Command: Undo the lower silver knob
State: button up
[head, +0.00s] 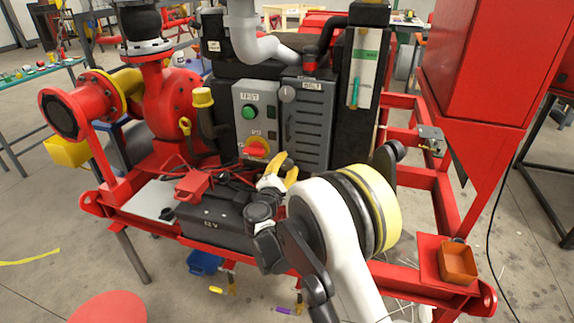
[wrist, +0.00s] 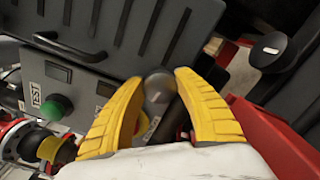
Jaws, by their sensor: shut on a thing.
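My gripper (head: 282,170) has yellow fingers and sits low at the front of the grey louvred cover (head: 308,125). In the wrist view, its fingers (wrist: 160,84) are closed around a round silver knob (wrist: 158,90) on the grey panel. This is the lower silver knob; in the head view the gripper hides it. The upper silver knob (head: 287,93) shows at the top left of the cover, apart from my gripper.
A grey control box with a green button (head: 249,112) and a red-yellow rotary switch (head: 257,147) is left of the cover. A black battery (head: 215,218) is below left. Red frame rails (head: 415,180) run at right. An orange bin (head: 457,263) stands front right.

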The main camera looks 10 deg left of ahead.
jog(key=m, duration=1.2)
jog(key=shift+f, duration=0.15)
dwell(0.3)
jog(key=o, duration=1.2)
